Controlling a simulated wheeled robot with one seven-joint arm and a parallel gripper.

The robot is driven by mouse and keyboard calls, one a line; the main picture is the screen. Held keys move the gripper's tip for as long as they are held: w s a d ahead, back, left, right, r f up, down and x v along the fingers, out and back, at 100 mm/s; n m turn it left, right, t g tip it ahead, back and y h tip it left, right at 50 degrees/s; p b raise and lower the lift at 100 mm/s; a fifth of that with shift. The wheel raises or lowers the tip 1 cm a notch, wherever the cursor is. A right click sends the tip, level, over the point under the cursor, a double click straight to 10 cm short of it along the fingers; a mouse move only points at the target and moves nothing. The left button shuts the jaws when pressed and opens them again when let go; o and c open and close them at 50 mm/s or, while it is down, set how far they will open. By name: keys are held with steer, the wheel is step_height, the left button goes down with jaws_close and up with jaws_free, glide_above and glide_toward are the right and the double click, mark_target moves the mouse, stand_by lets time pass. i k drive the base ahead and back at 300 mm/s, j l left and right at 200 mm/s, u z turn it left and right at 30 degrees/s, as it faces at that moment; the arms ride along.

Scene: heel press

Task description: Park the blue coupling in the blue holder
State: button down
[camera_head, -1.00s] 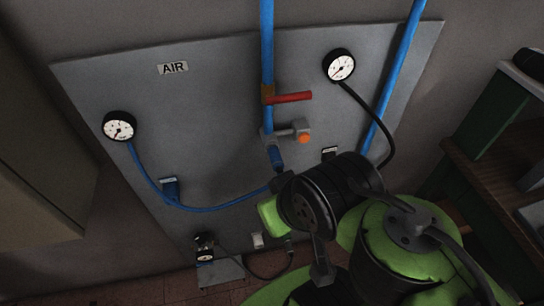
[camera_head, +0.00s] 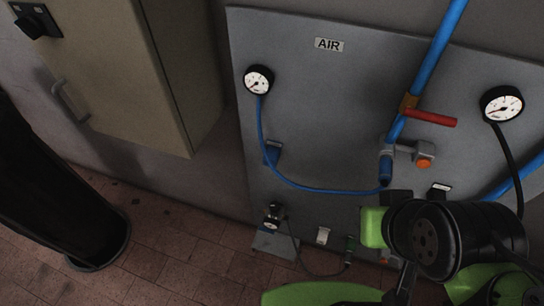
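The blue coupling (camera_head: 386,169) is upright under the outlet with the orange button, below the red-handled valve. A thin blue hose runs from the left gauge down and across to its lower end. The blue holder (camera_head: 273,153) is a small blue bracket on the grey panel, left of the coupling, with the hose passing beside it. My gripper (camera_head: 396,196) is just below the coupling, a dark shape largely hidden by my black and green wrist. Its fingers do not show clearly, so I cannot tell whether it touches the coupling.
The AIR panel (camera_head: 329,100) carries a left gauge (camera_head: 257,80), a right gauge (camera_head: 502,105) and a red valve handle (camera_head: 429,118). A beige cabinet (camera_head: 150,80) stands at left, with a dark column (camera_head: 60,200) before it. A small gauge device (camera_head: 272,222) sits low on the panel.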

mark_target(385, 162)
steer(key=j+z, duration=0.3)
steer(key=j, duration=0.4)
steer(key=j+z, duration=0.3)
steer(key=j, duration=0.4)
steer(key=i, duration=0.05)
